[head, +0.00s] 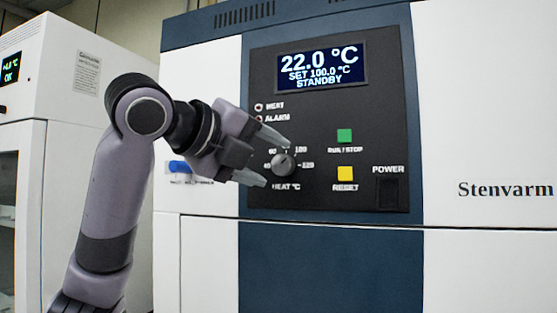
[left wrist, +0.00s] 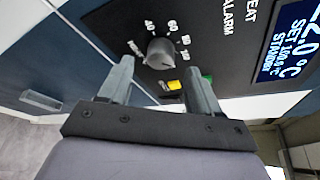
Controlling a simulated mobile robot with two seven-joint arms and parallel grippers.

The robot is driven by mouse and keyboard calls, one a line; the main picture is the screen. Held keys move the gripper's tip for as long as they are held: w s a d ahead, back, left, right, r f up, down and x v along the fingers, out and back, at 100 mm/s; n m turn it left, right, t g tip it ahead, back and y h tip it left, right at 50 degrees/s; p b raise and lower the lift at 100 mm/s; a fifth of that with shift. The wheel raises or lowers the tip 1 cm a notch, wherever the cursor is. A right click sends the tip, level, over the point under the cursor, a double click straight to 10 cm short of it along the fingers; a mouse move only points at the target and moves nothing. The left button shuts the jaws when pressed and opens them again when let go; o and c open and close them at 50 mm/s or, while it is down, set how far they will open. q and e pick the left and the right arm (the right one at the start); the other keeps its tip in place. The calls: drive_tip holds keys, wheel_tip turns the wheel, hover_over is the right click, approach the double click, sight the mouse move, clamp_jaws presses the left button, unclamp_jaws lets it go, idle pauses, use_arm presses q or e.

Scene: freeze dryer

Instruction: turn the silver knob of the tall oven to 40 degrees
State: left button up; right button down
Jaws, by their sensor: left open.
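The silver knob (head: 283,165) is on the black control panel (head: 330,120) of the tall oven, ringed by a temperature scale. The display (head: 321,67) reads 22.0 °C, SET 100.0 °C, STANDBY. My left gripper (head: 276,162) is open at the knob, its fingers above and below it in the head view. The left wrist view shows the knob (left wrist: 161,51) just ahead of the two open fingertips (left wrist: 158,70), apparently not gripped. The 40, 60, 80 and 100 marks show there. My right gripper is not in view.
A green RUN/STOP button (head: 344,135) and a yellow RESET button (head: 345,173) sit right of the knob, with a black POWER switch (head: 388,193) beyond. A blue handle (head: 180,167) is left of the panel. Another white appliance (head: 75,60) stands at far left.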

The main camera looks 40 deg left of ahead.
sight(281, 165)
use_arm(q)
drive_tip(key=shift+x, duration=1.75)
drive_tip(key=c, duration=1)
drive_tip(key=shift+c, duration=0.2)
